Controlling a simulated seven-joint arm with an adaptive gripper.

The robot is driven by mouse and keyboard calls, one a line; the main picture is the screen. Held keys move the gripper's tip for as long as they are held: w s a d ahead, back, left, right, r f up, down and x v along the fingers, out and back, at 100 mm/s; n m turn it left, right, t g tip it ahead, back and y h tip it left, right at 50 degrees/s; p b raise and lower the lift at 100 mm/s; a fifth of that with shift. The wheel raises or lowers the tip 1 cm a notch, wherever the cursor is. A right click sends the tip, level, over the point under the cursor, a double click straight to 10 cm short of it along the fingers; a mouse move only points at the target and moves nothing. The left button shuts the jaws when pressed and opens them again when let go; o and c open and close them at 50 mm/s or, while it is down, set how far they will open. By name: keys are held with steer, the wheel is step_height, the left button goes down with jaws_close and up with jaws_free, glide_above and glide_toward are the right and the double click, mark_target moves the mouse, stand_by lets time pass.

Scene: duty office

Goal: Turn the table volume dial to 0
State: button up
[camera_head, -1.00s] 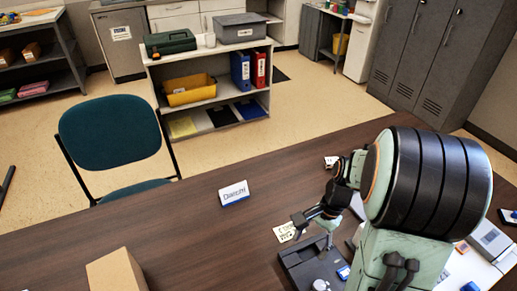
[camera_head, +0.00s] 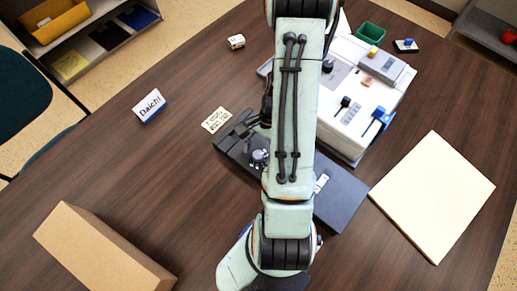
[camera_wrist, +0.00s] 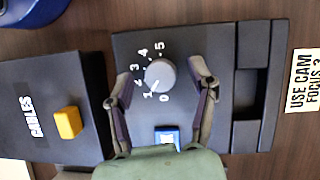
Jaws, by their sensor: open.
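The volume dial (camera_wrist: 160,76) is a round grey knob on a dark box (camera_wrist: 222,40), ringed by the numbers 0 to 5. Its pale pointer mark faces about the 1, close to the 0. My gripper (camera_wrist: 160,72) is open, with one finger on each side of the dial in the wrist view. Gaps show between fingers and knob; height above it is hard to judge. In the head view the dial (camera_head: 259,155) sits left of my arm, which hides part of the box.
A "CABLES" box (camera_wrist: 30,90) with a yellow button (camera_wrist: 68,123) stands beside the dial box. A blue button (camera_wrist: 167,137) lies near my gripper base. A white console (camera_head: 370,100), a cream panel (camera_head: 435,195), a cardboard box (camera_head: 95,250) and a "Daichi" sign (camera_head: 150,105) are on the table.

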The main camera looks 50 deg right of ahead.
jaws_close()
steer(key=shift+n, duration=0.4)
steer(key=shift+w+n+g+h, duration=0.1)
steer(key=shift+n+g+h, duration=0.35)
steer(key=shift+n, duration=0.95)
steer(key=shift+n+g+h, duration=0.15)
steer(key=shift+n+g, duration=0.5)
steer(key=shift+n, duration=0.75)
jaws_free()
steer(key=shift+r, duration=0.1)
